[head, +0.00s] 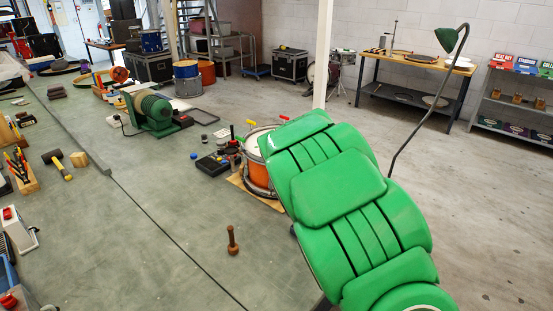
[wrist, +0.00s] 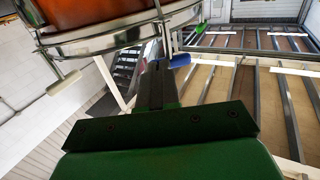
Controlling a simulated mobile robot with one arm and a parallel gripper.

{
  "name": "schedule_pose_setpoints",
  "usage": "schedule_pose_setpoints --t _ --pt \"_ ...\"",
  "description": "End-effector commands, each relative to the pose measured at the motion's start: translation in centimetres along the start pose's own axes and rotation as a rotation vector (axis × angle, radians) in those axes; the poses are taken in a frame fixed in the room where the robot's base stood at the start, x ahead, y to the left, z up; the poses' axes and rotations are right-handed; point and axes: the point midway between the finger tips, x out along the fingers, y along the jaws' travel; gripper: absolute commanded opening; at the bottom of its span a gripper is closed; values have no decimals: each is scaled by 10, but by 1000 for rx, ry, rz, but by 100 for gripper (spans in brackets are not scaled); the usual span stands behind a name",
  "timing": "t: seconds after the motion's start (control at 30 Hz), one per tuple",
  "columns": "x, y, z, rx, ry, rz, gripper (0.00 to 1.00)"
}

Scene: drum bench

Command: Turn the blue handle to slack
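The blue handle (wrist: 180,61) shows in the wrist view as a small blue piece beside the tips of my gripper (wrist: 157,68), slightly to their right. I cannot tell whether they touch. The dark fingers look close together, but the gap between them is not clear. An orange drum (wrist: 95,12) with a chrome hoop fills the upper left of the wrist view. In the head view the drum (head: 258,172) stands on the bench, partly behind my green arm. A yellow handle (head: 251,122) and a red handle (head: 284,117) show at its top. My gripper and the blue handle are hidden there.
A wooden peg (head: 232,241) stands on the green bench (head: 150,225) left of my arm. Black boxes (head: 214,163) and small knobs lie left of the drum. A green motor (head: 152,112) stands farther back. The floor to the right is clear up to a lamp stand (head: 428,108).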

Motion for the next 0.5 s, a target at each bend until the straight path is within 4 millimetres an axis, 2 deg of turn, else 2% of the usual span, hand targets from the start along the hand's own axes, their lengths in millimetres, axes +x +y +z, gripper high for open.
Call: schedule_pose_setpoints --t 0.33,0.5 --pt "2 3 -1 -2 3 -162 0" --pt "2 3 -1 -1 2 -167 0"
